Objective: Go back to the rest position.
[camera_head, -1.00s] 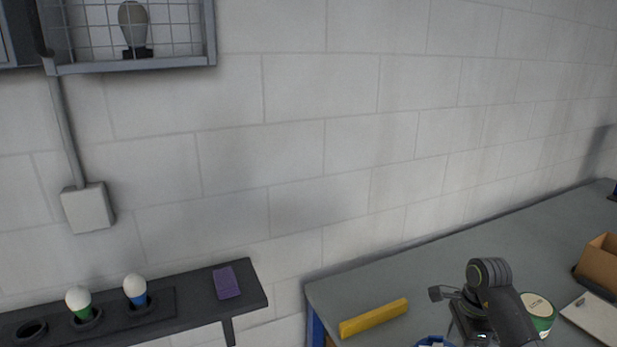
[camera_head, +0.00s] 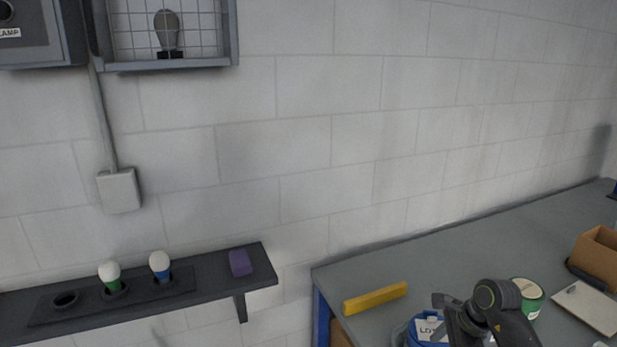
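My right arm comes in at the bottom right, over the grey workbench (camera_head: 440,262). Its gripper (camera_head: 440,306) points left, beside a blue container with a white label (camera_head: 425,332); whether its fingers are open or shut does not show clearly. My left gripper is out of view. On the dark shelf (camera_head: 215,281), a bulb with a green base (camera_head: 110,275) and a bulb with a blue base (camera_head: 160,265) stand upright in holes. An empty hole (camera_head: 66,300) is to their left. A purple block (camera_head: 240,262) lies near the shelf's right end.
A yellow bar (camera_head: 375,298) lies at the bench's left edge. A green tin (camera_head: 530,297), a clipboard (camera_head: 588,306) and a cardboard box (camera_head: 597,255) are on the right. A wall cage (camera_head: 233,35) holds a dark lamp. A junction box (camera_head: 119,190) is below it.

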